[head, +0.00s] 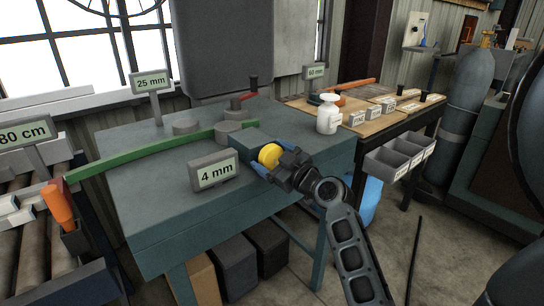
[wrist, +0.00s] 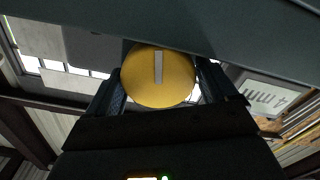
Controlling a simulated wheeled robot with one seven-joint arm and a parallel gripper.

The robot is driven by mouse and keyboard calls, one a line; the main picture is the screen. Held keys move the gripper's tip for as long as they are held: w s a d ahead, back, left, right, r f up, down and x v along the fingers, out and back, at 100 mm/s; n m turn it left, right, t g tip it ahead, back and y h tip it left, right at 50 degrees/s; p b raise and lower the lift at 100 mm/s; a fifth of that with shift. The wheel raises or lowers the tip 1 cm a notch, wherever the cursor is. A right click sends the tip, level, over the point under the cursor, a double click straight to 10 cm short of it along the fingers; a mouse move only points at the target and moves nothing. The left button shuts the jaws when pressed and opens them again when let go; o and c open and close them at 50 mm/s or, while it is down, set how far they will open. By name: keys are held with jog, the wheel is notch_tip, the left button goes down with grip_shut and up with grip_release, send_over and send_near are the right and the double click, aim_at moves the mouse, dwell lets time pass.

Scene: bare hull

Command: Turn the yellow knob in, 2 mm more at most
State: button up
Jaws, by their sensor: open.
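The yellow knob (head: 268,155) sits on the front of a grey-green block (head: 250,143) on the bench. In the wrist view the knob (wrist: 158,88) is a round yellow face with a pale line on it, upright in the picture. My gripper (head: 275,163) is at the knob, with one finger on each side of it. The jaws are open; in the wrist view the fingers (wrist: 160,80) stand left and right of the knob. I cannot tell whether either finger touches it. A sign reading "4 mm" (head: 215,173) stands left of the knob.
A long green bar (head: 150,156) crosses the bench (head: 150,205) to the left. Signs read "25 mm" (head: 151,82) and "60 mm" (head: 315,72). A white bottle (head: 328,118) stands right of the block. Grey bins (head: 395,155) hang farther right.

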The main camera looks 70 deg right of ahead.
jog(key=shift+c, duration=0.5)
jog(key=c, duration=0.6)
jog(key=shift+m, duration=0.4)
jog(key=m, duration=0.3)
jog(key=shift+d+m, duration=0.1)
jog(key=shift+m, duration=0.2)
jog(key=m, duration=0.4)
jog(key=shift+s+d+m, duration=0.1)
jog(key=shift+s+m, duration=0.05)
jog(key=shift+m, duration=0.25)
jog(key=o, duration=0.7)
